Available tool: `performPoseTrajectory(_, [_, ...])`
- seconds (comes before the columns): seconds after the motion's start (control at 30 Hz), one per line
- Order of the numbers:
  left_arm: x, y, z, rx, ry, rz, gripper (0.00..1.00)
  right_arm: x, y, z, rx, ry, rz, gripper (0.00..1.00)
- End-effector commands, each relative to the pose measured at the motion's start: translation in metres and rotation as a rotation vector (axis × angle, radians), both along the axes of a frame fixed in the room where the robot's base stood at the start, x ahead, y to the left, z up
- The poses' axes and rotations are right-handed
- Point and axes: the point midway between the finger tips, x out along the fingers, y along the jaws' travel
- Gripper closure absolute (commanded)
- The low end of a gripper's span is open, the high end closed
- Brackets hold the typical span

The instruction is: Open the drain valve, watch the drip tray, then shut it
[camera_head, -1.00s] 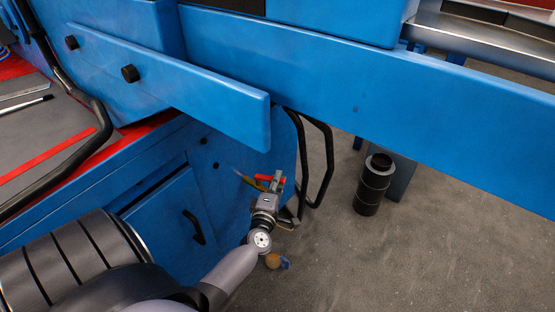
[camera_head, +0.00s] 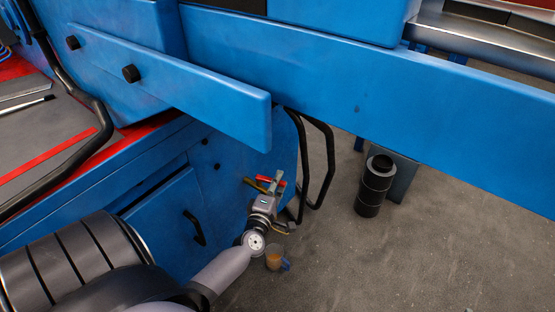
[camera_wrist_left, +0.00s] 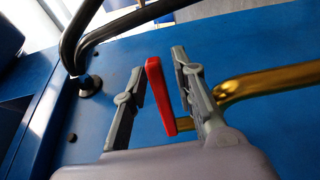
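The red valve lever (camera_wrist_left: 160,95) stands between the two fingers of my left gripper (camera_wrist_left: 157,60) in the left wrist view. The fingers are apart, with a visible gap on the left side; the right finger is close to the lever, and I cannot tell if it touches. A brass pipe (camera_wrist_left: 265,84) runs to the right beside the lever. In the head view my left gripper (camera_head: 277,182) is at the red lever (camera_head: 262,178), low on the blue machine. A drip tray is not clearly visible. My right gripper is out of view.
A small cup (camera_head: 273,257) with brownish contents and a blue handle is below my left wrist. The blue machine (camera_head: 165,225) and bent black bars (camera_head: 328,165) stand close to the gripper. A black cylinder (camera_head: 374,186) stands to the right. Grey floor is clear at lower right.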

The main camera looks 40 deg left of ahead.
Motion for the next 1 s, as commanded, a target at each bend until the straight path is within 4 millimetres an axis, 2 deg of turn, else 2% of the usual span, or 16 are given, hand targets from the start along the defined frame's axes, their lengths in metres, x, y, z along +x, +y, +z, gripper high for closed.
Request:
performPoseTrajectory(0.3, [0.0,0.0,0.001,0.0,-0.001,0.001,0.68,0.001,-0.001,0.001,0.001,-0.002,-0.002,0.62])
performPoseTrajectory(0.43, [-0.007,-0.003,0.0,0.0,0.0,0.001,0.68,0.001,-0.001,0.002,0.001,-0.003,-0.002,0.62])
performPoseTrajectory(0.57, [-0.026,-0.01,-0.001,-0.002,0.001,0.002,0.68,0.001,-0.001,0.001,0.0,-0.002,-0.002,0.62])
performPoseTrajectory(0.8, [-0.075,-0.029,-0.001,-0.001,0.003,0.0,0.68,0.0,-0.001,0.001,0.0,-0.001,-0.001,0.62])
performPoseTrajectory(1.0, [-0.102,-0.04,0.0,0.0,0.001,0.0,0.68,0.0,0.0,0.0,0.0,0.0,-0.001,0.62])
